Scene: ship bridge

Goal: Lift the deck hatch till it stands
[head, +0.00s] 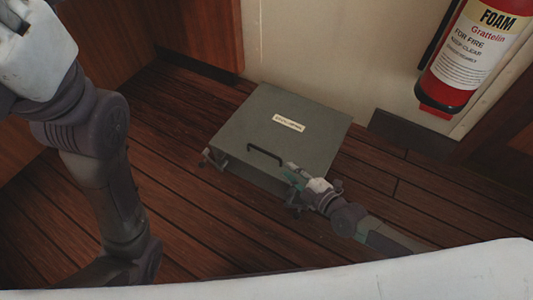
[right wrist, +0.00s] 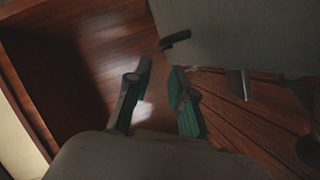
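The deck hatch (head: 245,118) is a grey-green square lid with a pale label, lying down on the plank floor against the cream wall. Its black bar handle (head: 265,152) is near the front edge. The hatch also fills the upper right of the right wrist view (right wrist: 245,30), where the handle end (right wrist: 174,40) shows just beyond the fingertips. My right gripper (head: 291,170) is by the handle's right end in the head view. Its fingers (right wrist: 160,67) are apart, with nothing visible between them.
Metal fittings (head: 212,157) stick out at the hatch's front corners. A red foam extinguisher (head: 460,75) hangs on the wall at upper right. Wooden panelling (head: 205,30) stands behind at left. The plank floor (head: 240,235) in front of the hatch is bare.

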